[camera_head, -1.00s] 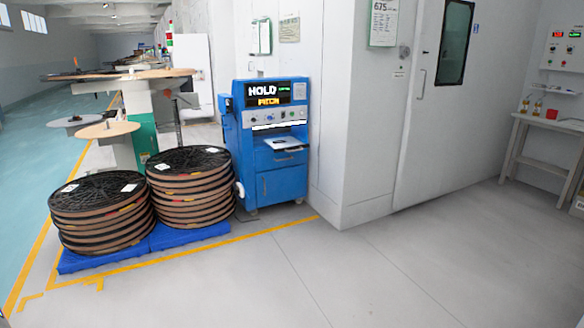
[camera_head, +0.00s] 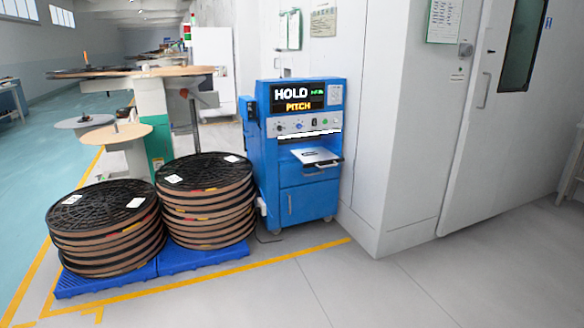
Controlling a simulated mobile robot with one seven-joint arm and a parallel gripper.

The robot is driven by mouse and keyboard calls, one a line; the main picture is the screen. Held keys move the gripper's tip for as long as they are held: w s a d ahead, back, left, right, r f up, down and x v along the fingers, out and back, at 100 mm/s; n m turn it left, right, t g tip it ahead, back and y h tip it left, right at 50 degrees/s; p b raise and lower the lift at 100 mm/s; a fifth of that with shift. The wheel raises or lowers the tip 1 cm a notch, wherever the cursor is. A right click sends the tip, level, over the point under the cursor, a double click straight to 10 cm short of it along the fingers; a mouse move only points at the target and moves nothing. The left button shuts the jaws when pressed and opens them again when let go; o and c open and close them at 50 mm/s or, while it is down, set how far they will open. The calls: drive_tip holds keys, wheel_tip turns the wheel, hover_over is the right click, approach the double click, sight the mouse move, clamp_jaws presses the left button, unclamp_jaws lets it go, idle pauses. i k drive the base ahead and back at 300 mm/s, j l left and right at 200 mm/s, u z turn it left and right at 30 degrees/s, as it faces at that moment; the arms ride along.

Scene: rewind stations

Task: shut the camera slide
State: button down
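A blue cabinet machine (camera_head: 302,160) stands against the white wall a little right of the middle. Its display (camera_head: 298,97) reads "HOLD" and "PITCH". Below its button panel, a light-coloured slide (camera_head: 316,156) sticks out from the front, over a drawer with a handle. I take this for the camera slide, but no label on it is legible. My gripper is not in the head view.
Two stacks of reels stand left of the cabinet, one (camera_head: 106,228) nearer left and one (camera_head: 204,202) beside it, on blue pallets (camera_head: 200,260). A yellow line (camera_head: 290,256) crosses the floor. The grey floor (camera_head: 400,295) in front is clear.

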sight(316, 157)
drive_tip(key=i, duration=1.3)
drive_tip(key=i+z, duration=0.15)
drive_tip(key=i, duration=0.45)
drive_tip(key=i+j+z, duration=0.1)
drive_tip(key=i, duration=0.55)
drive_tip(key=i+j+z, duration=0.25)
drive_tip(key=i+z, duration=0.15)
drive_tip(key=i, duration=0.15)
drive_tip(key=i+j+z, duration=0.4)
drive_tip(key=i+j, duration=0.05)
drive_tip(key=i, duration=0.05)
